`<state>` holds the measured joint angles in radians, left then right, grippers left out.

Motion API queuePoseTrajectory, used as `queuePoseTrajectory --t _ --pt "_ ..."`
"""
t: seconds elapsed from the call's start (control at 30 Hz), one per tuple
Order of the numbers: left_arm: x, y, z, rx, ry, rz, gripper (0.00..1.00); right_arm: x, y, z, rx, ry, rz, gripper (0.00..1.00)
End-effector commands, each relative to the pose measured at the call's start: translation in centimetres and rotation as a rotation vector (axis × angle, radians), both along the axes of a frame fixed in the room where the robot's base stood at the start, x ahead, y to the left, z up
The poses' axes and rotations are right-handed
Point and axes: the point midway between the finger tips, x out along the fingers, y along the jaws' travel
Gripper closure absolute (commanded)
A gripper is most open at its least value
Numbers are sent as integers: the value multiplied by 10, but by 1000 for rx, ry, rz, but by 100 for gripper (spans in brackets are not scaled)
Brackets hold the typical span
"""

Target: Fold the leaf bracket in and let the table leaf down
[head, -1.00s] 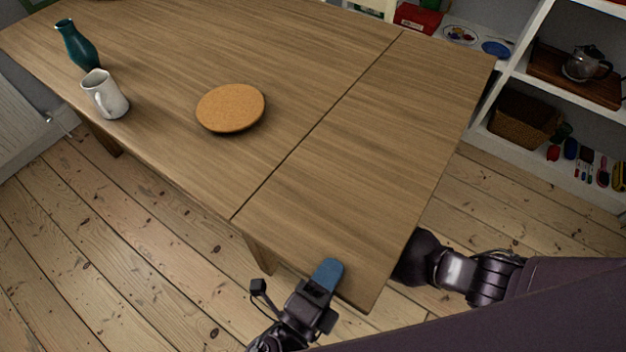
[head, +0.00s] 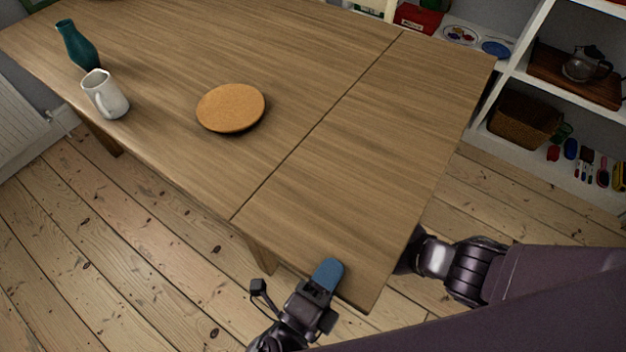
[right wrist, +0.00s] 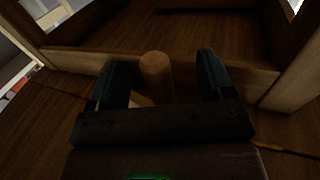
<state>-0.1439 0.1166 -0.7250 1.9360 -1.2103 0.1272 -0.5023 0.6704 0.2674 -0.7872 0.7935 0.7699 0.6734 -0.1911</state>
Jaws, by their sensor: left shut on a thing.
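The table leaf (head: 350,180) is level with the wooden table top (head: 170,60), a straight seam between them. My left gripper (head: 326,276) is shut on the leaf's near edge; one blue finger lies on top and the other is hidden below. My right arm reaches beneath the leaf, so its gripper is hidden in the head view. In the right wrist view my right gripper (right wrist: 165,78) is open, its fingers on either side of a round-ended wooden peg (right wrist: 157,72), with gaps to both. A wooden rail (right wrist: 80,60) runs behind the peg. I cannot clearly make out the rest of the bracket.
A cork mat (head: 231,107), a white mug (head: 105,94) and a teal vase (head: 77,45) stand on the fixed top. The leaf's top is clear except for my finger. White shelves (head: 505,140) stand at the right. Bare floorboards (head: 130,240) lie in front.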

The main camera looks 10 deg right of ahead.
Motion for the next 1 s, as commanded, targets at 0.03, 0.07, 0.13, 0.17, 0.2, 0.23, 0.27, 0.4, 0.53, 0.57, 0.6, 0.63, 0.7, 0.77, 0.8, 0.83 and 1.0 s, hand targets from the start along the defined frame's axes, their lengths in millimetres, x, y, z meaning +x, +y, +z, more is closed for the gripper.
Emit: queuePoseTrajectory --t 0.03,0.07,0.13,0.17,0.2,0.23,0.27,0.4,0.53,0.57,0.6,0.63,0.7,0.77,0.8,0.83,1.0 --pt "1 -3 8 -12 -11 -5 83 1 0 2 0 -2 0 34" --pt "1 -3 8 -12 -11 -5 83 1 0 2 0 -2 0 38" --pt "1 -3 8 -12 -11 -5 83 1 0 2 0 -2 0 49" --pt "1 -3 8 -12 -11 -5 83 1 0 2 0 -2 0 54" --pt "1 -3 8 -12 -11 -5 83 1 0 2 0 -2 0 60" --pt "1 -3 8 -12 -11 -5 83 1 0 2 0 -2 0 64" --pt "1 -3 8 -12 -11 -5 83 1 0 2 0 -2 0 69" --pt "1 -3 7 -12 -11 -5 83 1 0 2 0 -2 0 90" --pt "1 -3 7 -12 -11 -5 83 1 0 2 0 -2 0 95" --pt "1 -3 7 -12 -11 -5 83 1 0 2 0 -2 0 95" --pt "1 -3 7 -12 -11 -5 83 1 1 2 0 -2 0 95" --pt "1 -3 7 -12 -11 -5 83 2 2 2 0 -2 0 95" --pt "1 -3 7 -12 -11 -5 83 3 4 2 0 -2 0 95" --pt "1 -3 7 -12 -11 -5 83 4 5 2 0 -2 0 95" --pt "1 -3 7 -12 -11 -5 83 5 6 2 0 -2 -1 95" --pt "1 -3 7 -12 -11 -5 83 5 6 2 0 -2 -1 95" --pt "1 -3 7 -12 -11 -6 83 8 11 2 -1 -3 0 95"
